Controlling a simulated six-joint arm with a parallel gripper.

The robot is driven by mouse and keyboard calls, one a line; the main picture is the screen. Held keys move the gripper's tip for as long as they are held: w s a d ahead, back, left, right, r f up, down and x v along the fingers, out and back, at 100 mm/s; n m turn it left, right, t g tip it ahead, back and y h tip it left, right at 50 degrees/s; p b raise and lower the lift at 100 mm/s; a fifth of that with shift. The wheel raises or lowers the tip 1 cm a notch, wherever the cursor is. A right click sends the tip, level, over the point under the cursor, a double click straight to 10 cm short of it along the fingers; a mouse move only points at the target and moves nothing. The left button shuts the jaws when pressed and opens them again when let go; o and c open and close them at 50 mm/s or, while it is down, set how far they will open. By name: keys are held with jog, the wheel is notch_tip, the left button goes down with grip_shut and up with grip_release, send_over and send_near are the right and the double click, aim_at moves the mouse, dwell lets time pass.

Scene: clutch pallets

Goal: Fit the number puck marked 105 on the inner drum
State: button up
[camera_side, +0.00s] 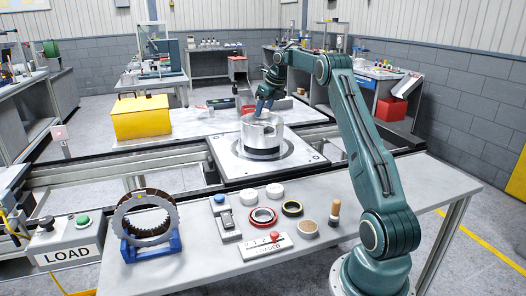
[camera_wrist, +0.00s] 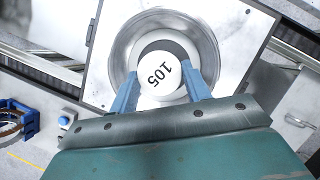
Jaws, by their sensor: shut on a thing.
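The white puck marked 105 (camera_wrist: 160,74) is between the blue fingers of my gripper (camera_wrist: 161,88) in the wrist view, and the gripper is shut on it. The number reads upside down there. Behind the puck is the silver inner drum (camera_wrist: 120,48), with a round dark recess partly hidden by the puck. In the side view the drum (camera_side: 262,140) stands on a square plate, and my gripper (camera_side: 265,103) is at its top. I cannot tell whether the puck touches the drum. The puck is not clear in the side view.
The square pallet plate (camera_side: 225,155) sits on the conveyor. A yellow box (camera_side: 141,117) stands behind.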

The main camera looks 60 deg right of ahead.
aim_at(266, 111)
jog(key=shift+f, duration=1.85)
jog(key=shift+f, duration=0.6)
jog(key=o, duration=0.9)
jog(key=shift+o, duration=0.2)
jog(key=shift+r, duration=0.1)
jog(key=shift+r, duration=0.5)
jog(key=shift+v, duration=3.8)
